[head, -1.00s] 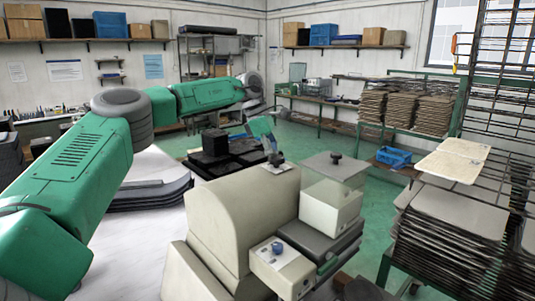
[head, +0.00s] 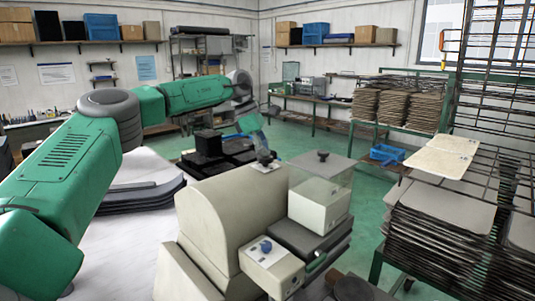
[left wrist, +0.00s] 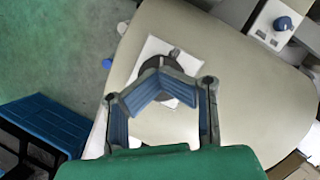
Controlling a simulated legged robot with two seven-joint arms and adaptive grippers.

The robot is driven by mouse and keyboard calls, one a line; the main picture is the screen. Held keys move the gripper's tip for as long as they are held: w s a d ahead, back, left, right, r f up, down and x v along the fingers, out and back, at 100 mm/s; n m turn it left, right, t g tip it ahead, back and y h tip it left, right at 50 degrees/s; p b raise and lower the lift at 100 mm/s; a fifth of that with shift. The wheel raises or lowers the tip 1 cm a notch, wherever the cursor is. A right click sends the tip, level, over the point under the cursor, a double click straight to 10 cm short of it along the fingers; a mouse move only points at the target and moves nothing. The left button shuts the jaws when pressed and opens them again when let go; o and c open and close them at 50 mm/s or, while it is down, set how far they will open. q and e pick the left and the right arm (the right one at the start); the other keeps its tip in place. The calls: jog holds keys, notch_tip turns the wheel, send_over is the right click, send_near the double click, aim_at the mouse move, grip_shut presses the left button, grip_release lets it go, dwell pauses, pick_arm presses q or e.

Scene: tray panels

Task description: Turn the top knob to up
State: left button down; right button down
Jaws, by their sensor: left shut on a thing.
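The top knob (left wrist: 152,66) is a dark round knob on a white plate on top of the beige machine (head: 215,205). My left gripper (head: 265,160) reaches down to it from above and behind. In the left wrist view my left gripper (left wrist: 168,82) is shut on the knob, its fingers covering part of it. A short grey tip of the knob shows past the fingers. In the head view the gripper hides most of the knob, and its exact turn cannot be told.
A blue knob (head: 266,246) sits on a white box at the machine's front. A dark-knobbed clear cover stands above a white block (head: 319,205). Stacked trays (head: 440,235) and a wire rack are at right. Dark blocks (head: 208,145) stand behind the machine.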

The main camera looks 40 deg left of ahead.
pick_arm(q)
jog(key=shift+s+a+f, duration=0.2)
jog(key=shift+s+f, duration=0.05)
jog(key=shift+f, duration=0.35)
jog(key=c, duration=0.9)
grip_release()
jog(key=shift+w+a, duration=0.2)
jog(key=shift+a, duration=0.35)
jog(key=shift+d+r, duration=0.3)
jog(key=shift+r, duration=0.35)
jog(key=v, duration=1.1)
jog(key=shift+a, duration=0.3)
